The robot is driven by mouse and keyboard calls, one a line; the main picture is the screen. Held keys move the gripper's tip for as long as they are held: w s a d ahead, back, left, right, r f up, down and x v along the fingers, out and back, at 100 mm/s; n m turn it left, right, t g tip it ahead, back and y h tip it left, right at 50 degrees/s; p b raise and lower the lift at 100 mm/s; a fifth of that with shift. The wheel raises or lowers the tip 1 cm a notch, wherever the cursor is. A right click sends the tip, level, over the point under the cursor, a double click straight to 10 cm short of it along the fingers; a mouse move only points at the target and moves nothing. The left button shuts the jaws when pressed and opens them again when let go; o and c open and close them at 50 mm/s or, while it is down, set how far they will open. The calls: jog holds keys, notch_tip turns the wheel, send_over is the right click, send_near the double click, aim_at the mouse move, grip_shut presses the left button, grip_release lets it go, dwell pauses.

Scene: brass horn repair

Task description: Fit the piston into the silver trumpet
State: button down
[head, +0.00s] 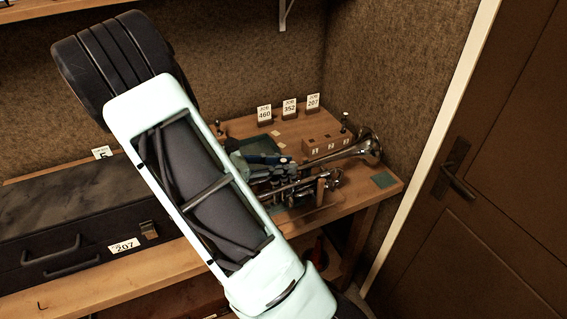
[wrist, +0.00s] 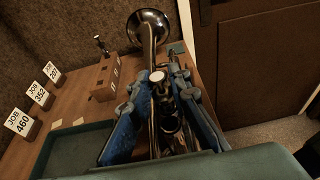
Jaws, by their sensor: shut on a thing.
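My gripper (wrist: 160,88) has blue fingers, shut on a slim piece with a round pale top, seemingly the piston (wrist: 158,76), over the trumpet's valve area. In the head view my gripper (head: 268,160) is partly hidden by my arm. The piston's lower end is hidden, so I cannot tell whether it is inside a valve casing.
A wooden block (head: 325,144) with numbered places stands behind the trumpet, with a small dark upright part (wrist: 102,45) at its far end. Job cards (head: 289,108) stand at the back. A green tray (wrist: 75,140) lies left of my gripper. A black case (head: 70,225) is at left.

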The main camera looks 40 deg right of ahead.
jog(key=shift+f, duration=0.3)
jog(key=c, duration=1.7)
grip_release()
jog(key=shift+c, duration=0.2)
jog(key=v, duration=1.2)
jog(key=shift+r, duration=0.1)
